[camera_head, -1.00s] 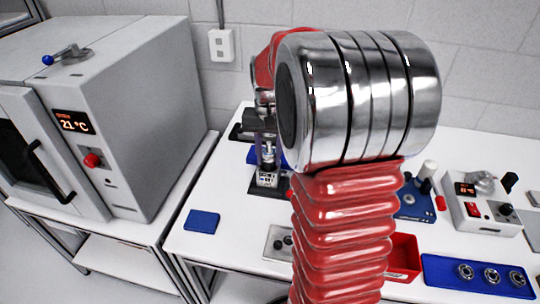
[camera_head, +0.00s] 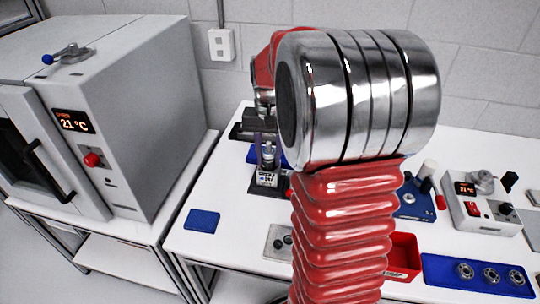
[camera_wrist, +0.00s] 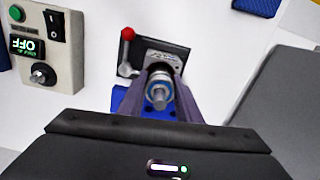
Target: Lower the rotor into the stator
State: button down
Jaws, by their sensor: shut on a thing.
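My gripper (camera_head: 264,138) is at the far left part of the white bench, partly hidden behind my arm. In the wrist view its two fingers (camera_wrist: 160,98) are shut on the rotor (camera_wrist: 159,91), a silver shaft with a blue-ringed bearing. The rotor also shows in the head view as a small metal piece (camera_head: 268,154), upright below the fingers. The stator (camera_head: 266,179) is a light block with dark lettering on a dark base, directly beneath the rotor. I cannot tell how far the rotor is inside it.
A red-knobbed lever (camera_wrist: 126,50) stands beside the stator. A blue pad (camera_head: 202,221), a red bin (camera_head: 403,256), a blue tray (camera_head: 440,275) with ring parts and a control box (camera_head: 484,207) are on the bench. A grey oven (camera_head: 140,110) stands at left.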

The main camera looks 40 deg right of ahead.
jog(key=shift+r, duration=0.1)
dwell(0.3)
jog(key=c, duration=1.2)
grip_release()
jog(key=shift+o, duration=0.2)
jog(key=shift+o, duration=1.3)
jog(key=shift+r, duration=5.75)
